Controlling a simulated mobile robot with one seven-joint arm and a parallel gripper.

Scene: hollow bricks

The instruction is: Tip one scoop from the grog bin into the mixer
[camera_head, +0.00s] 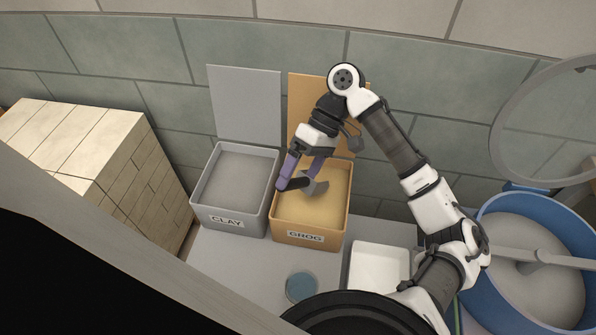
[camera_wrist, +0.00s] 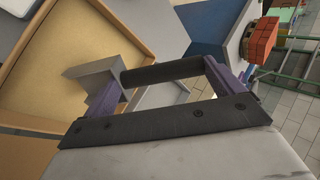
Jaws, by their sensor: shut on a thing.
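My gripper (camera_head: 297,181) is shut on the black handle of a grey scoop (camera_head: 316,188), over the tan grog bin (camera_head: 305,237). In the wrist view, the handle lies between the purple fingers of my gripper (camera_wrist: 162,74), and the grey scoop head (camera_wrist: 93,72) points left. Pale, sandy grog fills the bin; I cannot tell whether the scoop touches it or holds any. The bin's wall and grog also show at the left of the wrist view (camera_wrist: 60,60). The mixer (camera_head: 484,212) is a blue drum at the right with grey stuff and a pale bar inside.
A grey clay bin (camera_head: 228,222) stands left of the grog bin, with both lids raised behind. A white tray (camera_head: 378,268) and a blue-topped round thing (camera_head: 301,287) are in front. A large ring (camera_head: 497,130) stands above the mixer. Pale bricks (camera_head: 85,140) are stacked left.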

